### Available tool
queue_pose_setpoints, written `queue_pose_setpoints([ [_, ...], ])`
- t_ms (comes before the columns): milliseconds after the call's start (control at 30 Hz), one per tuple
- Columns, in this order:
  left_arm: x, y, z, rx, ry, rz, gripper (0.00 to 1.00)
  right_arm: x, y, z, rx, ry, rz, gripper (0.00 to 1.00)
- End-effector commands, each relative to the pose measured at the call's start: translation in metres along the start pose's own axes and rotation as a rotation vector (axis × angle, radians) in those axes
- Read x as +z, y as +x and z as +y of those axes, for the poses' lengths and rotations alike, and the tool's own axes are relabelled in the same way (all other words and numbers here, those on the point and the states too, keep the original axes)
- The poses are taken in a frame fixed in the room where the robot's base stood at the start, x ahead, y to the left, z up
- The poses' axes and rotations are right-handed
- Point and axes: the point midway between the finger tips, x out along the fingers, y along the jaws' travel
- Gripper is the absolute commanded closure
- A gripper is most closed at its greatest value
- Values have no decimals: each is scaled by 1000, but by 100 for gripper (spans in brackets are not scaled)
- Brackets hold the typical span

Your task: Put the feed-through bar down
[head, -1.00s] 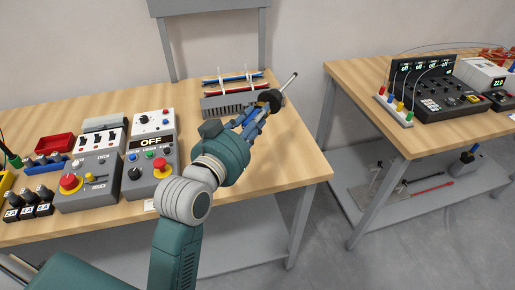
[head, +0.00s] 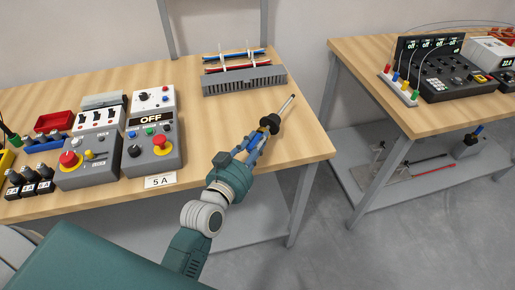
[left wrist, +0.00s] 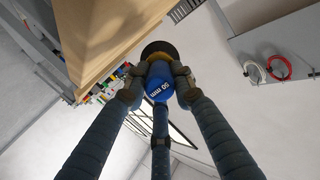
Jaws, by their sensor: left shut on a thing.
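My left gripper (head: 252,148) is shut on the blue handle of the feed-through bar. In the head view the bar has a black round disc (head: 270,123) ahead of the fingers and a thin grey rod pointing up and to the right. In the left wrist view the blue handle (left wrist: 160,82) marked "50 mm" sits between the two fingers (left wrist: 158,85), with the black disc beyond it. The bar appears in front of the right part of the wooden table (head: 215,125); its height above the top I cannot tell. My right gripper is not in view.
An "OFF" control box (head: 152,140) and a "5 A" card (head: 160,181) are on the left. The tabletop right of the rack looks clear. A second bench (head: 400,110) stands at the right.

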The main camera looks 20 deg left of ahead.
Motion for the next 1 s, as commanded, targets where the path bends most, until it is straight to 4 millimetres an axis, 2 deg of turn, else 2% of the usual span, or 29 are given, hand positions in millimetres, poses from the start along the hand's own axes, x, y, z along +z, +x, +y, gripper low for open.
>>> queue_pose_setpoints([
  [100, 17, 2, 3, 0, 1, 3, 100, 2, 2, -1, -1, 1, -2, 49],
  [200, 24, 3, 3, -1, 2, 5, 100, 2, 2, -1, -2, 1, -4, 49],
  [600, 29, 4, 4, -2, 1, 5, 100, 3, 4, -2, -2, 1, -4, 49],
  [633, 31, 3, 5, 0, 0, -1, 70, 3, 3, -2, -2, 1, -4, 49],
  [1000, 26, 3, 4, 0, 0, 0, 68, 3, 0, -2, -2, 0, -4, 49],
])
